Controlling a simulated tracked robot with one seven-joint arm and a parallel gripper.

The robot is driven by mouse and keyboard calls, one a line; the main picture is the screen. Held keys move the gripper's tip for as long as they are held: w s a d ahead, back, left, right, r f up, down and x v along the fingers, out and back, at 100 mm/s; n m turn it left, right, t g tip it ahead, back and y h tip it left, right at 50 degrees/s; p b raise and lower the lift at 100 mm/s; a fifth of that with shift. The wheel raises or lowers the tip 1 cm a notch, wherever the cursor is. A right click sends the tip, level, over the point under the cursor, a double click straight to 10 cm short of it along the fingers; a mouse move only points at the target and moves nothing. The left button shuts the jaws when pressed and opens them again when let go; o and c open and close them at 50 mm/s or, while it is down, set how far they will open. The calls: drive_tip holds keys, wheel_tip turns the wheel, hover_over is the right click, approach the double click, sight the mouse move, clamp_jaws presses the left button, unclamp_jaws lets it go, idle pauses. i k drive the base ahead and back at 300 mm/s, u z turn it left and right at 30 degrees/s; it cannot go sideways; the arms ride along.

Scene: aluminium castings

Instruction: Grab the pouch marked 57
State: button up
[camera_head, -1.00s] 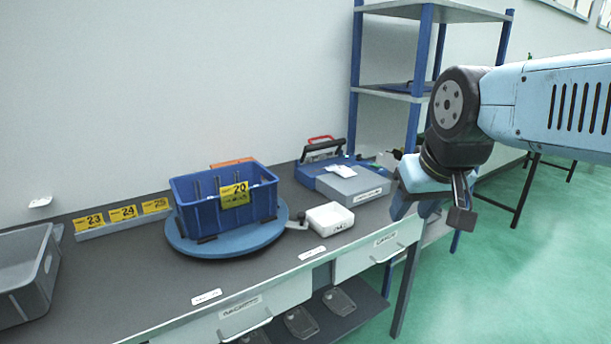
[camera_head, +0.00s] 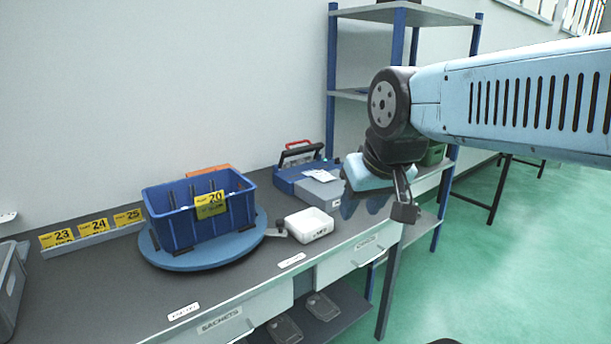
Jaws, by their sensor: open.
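I cannot make out a pouch marked 57 in the head view. A blue crate (camera_head: 178,226) with a yellow tag reading 20 (camera_head: 210,204) stands on a round blue turntable (camera_head: 172,261) on the bench. Some upright parts show inside the crate, but most of its contents are hidden by its walls. A small white packet (camera_head: 322,175) lies on the blue and grey case at the back; no number on it is readable. My gripper (camera_head: 385,210) hangs at the right, in front of the bench's right end, open, with nothing visible between its fingers.
Yellow tags 23, 24 and 25 (camera_head: 92,228) stand on a rail at the left, near a grey bin (camera_head: 10,285). A blue-posted shelf (camera_head: 330,60) rises behind my arm.

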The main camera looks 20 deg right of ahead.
sight(322, 174)
drive_tip(key=i, duration=0.9)
drive_tip(key=z, duration=0.05)
